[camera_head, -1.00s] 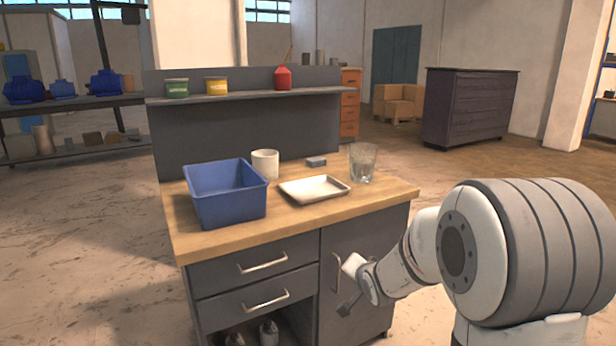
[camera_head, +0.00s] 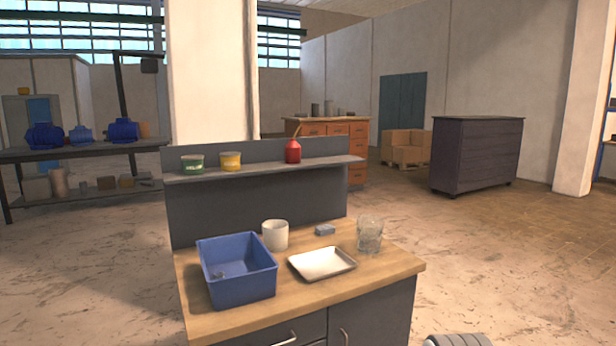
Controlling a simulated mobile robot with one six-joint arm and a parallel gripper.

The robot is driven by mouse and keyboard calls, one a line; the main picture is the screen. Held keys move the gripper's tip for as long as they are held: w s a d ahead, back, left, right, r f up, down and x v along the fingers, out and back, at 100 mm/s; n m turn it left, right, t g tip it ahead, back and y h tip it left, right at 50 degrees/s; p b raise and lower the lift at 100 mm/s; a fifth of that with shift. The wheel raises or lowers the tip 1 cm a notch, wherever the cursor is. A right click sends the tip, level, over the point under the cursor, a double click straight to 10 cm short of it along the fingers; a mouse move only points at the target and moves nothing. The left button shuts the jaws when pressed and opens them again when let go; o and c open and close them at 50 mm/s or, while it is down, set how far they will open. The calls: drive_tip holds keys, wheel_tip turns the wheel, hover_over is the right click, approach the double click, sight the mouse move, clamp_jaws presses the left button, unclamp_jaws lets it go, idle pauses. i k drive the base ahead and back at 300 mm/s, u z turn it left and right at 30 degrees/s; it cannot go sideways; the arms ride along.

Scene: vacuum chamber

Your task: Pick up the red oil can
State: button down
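The red oil can (camera_head: 293,152) stands upright on the grey shelf (camera_head: 270,168) at the back of the workbench, toward the shelf's right end. A thin yellowish spout seems to rise from its top. A yellow tin (camera_head: 230,161) and a green tin (camera_head: 192,164) stand on the same shelf to its left. My gripper is not in view now; only a small part of my arm shows at the bottom right edge, well below and apart from the can.
On the wooden bench top (camera_head: 376,268) are a blue bin (camera_head: 240,290), a white cup (camera_head: 275,235), a metal tray (camera_head: 322,263), a small grey-blue block (camera_head: 325,230) and a clear glass (camera_head: 369,234). The air in front of the can is clear. A dark cabinet (camera_head: 474,155) stands far right.

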sight(293, 150)
drive_tip(key=u, duration=0.1)
drive_tip(key=k, duration=0.5)
drive_tip(key=z, duration=0.95)
drive_tip(key=i, duration=5.75)
drive_tip(key=u, duration=1.45)
